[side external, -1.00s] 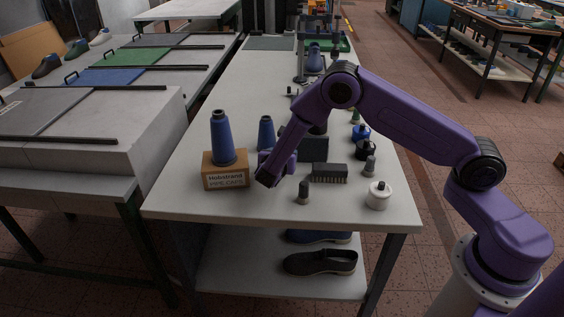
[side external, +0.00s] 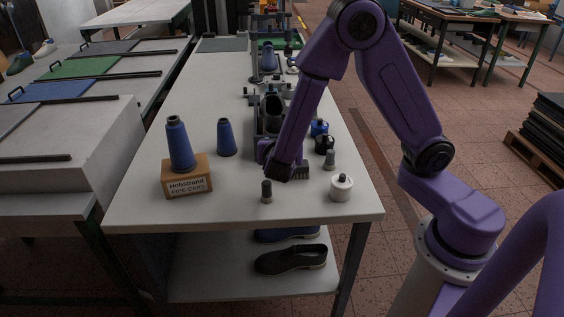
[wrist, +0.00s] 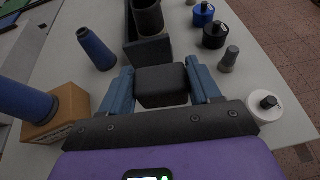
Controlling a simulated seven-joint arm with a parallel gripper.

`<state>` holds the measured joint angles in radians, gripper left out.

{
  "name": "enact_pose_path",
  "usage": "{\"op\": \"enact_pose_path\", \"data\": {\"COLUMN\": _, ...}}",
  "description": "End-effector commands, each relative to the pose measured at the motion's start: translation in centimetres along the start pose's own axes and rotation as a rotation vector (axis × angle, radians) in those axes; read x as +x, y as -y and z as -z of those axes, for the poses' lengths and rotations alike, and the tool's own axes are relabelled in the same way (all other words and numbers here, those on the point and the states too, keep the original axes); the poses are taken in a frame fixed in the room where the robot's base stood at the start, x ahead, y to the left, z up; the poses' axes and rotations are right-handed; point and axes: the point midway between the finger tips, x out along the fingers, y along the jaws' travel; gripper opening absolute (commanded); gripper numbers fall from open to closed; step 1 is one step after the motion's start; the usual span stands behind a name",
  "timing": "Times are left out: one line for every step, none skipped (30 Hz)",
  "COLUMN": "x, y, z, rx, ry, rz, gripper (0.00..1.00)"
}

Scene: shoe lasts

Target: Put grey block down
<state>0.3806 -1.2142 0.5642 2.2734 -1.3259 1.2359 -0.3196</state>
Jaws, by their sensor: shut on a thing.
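My gripper (wrist: 162,90) has its two blue fingers against the sides of a dark grey block (wrist: 162,85) in the wrist view. In the side view my gripper (side external: 280,170) is low over the near part of the table, and it hides most of what it holds. A dark ribbed piece (side external: 302,172) shows just right of the gripper; I cannot tell whether it is the held block. I cannot tell whether the block touches the table.
A cardboard box (side external: 188,184) with a blue cone (side external: 180,145) stands left, near a second blue cone (side external: 226,138). A dark open bin (wrist: 150,48) is just beyond the block.

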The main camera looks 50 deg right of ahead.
Motion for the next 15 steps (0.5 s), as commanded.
{"op": "enact_pose_path", "data": {"x": 0.1, "y": 0.4, "z": 0.1, "rx": -0.007, "ry": 0.000, "rz": -0.012, "gripper": 0.31}}
{"op": "enact_pose_path", "data": {"x": 0.2, "y": 0.6, "z": 0.1, "rx": -0.013, "ry": 0.000, "rz": -0.025, "gripper": 0.31}}
{"op": "enact_pose_path", "data": {"x": 0.3, "y": 0.9, "z": 0.2, "rx": -0.022, "ry": -0.001, "rz": -0.044, "gripper": 0.31}}
{"op": "enact_pose_path", "data": {"x": 0.5, "y": 1.2, "z": 0.3, "rx": -0.030, "ry": 0.000, "rz": -0.061, "gripper": 0.31}}
{"op": "enact_pose_path", "data": {"x": 0.5, "y": 1.4, "z": 0.5, "rx": -0.038, "ry": 0.000, "rz": -0.080, "gripper": 0.31}}
{"op": "enact_pose_path", "data": {"x": 0.7, "y": 1.8, "z": 0.7, "rx": -0.050, "ry": 0.000, "rz": -0.108, "gripper": 0.31}}
{"op": "enact_pose_path", "data": {"x": 0.8, "y": 2.1, "z": 0.9, "rx": -0.061, "ry": -0.001, "rz": -0.131, "gripper": 0.31}}
{"op": "enact_pose_path", "data": {"x": 0.8, "y": 2.4, "z": 1.1, "rx": -0.070, "ry": -0.001, "rz": -0.154, "gripper": 0.31}}
{"op": "enact_pose_path", "data": {"x": 0.9, "y": 2.8, "z": 1.4, "rx": -0.083, "ry": -0.001, "rz": -0.185, "gripper": 0.31}}
{"op": "enact_pose_path", "data": {"x": 0.9, "y": 3.1, "z": 1.7, "rx": -0.094, "ry": 0.000, "rz": -0.208, "gripper": 0.31}}
{"op": "enact_pose_path", "data": {"x": 0.9, "y": 3.4, "z": 1.9, "rx": -0.104, "ry": 0.000, "rz": -0.231, "gripper": 0.31}}
{"op": "enact_pose_path", "data": {"x": 0.9, "y": 3.8, "z": 2.3, "rx": -0.116, "ry": 0.000, "rz": -0.260, "gripper": 0.31}}
{"op": "enact_pose_path", "data": {"x": 0.9, "y": 4.1, "z": 2.5, "rx": -0.124, "ry": -0.001, "rz": -0.282, "gripper": 0.31}}
{"op": "enact_pose_path", "data": {"x": 0.8, "y": 4.4, "z": 2.8, "rx": -0.133, "ry": -0.001, "rz": -0.302, "gripper": 0.31}}
{"op": "enact_pose_path", "data": {"x": 0.8, "y": 4.7, "z": 3.2, "rx": -0.143, "ry": -0.001, "rz": -0.327, "gripper": 0.31}}
